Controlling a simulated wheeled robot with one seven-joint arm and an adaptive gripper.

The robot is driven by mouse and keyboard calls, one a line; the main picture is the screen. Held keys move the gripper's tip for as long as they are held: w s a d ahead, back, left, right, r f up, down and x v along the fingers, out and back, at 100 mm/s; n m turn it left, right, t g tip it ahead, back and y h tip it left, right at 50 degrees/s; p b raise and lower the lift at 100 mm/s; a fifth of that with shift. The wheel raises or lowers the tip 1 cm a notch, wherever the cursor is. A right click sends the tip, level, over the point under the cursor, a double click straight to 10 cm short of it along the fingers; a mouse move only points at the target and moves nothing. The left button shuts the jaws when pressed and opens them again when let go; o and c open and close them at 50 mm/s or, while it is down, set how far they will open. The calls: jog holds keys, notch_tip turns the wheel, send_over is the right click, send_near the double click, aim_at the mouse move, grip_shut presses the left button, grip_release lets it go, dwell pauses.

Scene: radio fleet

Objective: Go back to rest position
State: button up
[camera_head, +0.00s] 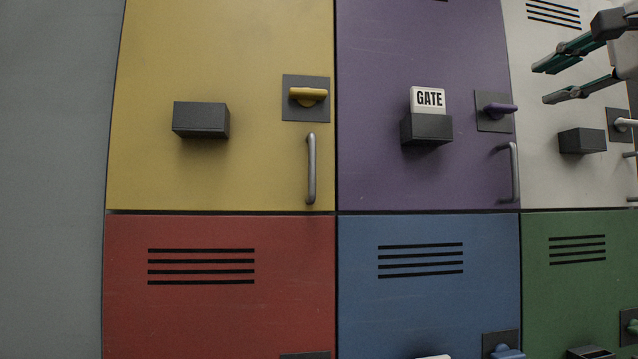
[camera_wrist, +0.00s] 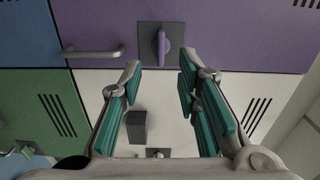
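My gripper (camera_head: 558,82) shows at the upper right of the head view, in front of the white locker door. In the wrist view my gripper (camera_wrist: 160,75) has its two teal-padded fingers spread wide with nothing between them. Beyond the fingertips are the purple knob (camera_wrist: 162,46) and the purple door (camera_wrist: 230,30), apart from the fingers. In the head view the purple knob (camera_head: 500,109) lies horizontal. A white GATE tag (camera_head: 428,100) stands in the dark holder (camera_head: 427,130) on the purple door.
The yellow door (camera_head: 230,50), red door (camera_head: 215,320), blue door (camera_head: 430,310), white door (camera_head: 560,180) and green door (camera_head: 570,290) all look closed. Metal handles stick out from the yellow door (camera_head: 311,168) and the purple door (camera_head: 514,172). A plain grey surface (camera_head: 50,180) is at left.

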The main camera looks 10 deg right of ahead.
jog(key=shift+a, duration=0.1)
jog(key=s+a+f+n+g+y+p, duration=0.15)
jog(key=a+f+n+g, duration=0.25)
jog(key=a+f, duration=0.5)
jog(key=s+a+f+n+g+y+p, duration=0.15)
jog(key=a+f+n+g, duration=0.35)
jog(key=f, duration=0.8)
jog(key=s+a+f+n+g+h+p, duration=0.1)
jog(key=s+a+f+n+g, duration=0.1)
jog(key=s+f, duration=0.5)
jog(key=s+a+f+n+g+h+p, duration=0.2)
jog(key=s+a+f+n, duration=0.2)
jog(key=f, duration=1)
jog(key=s+n, duration=0.2)
jog(key=s, duration=0.1)
jog(key=shift+s+f+n+g, duration=0.2)
jog(key=shift+f+n+g, duration=0.1)
jog(key=shift+f+g, duration=0.1)
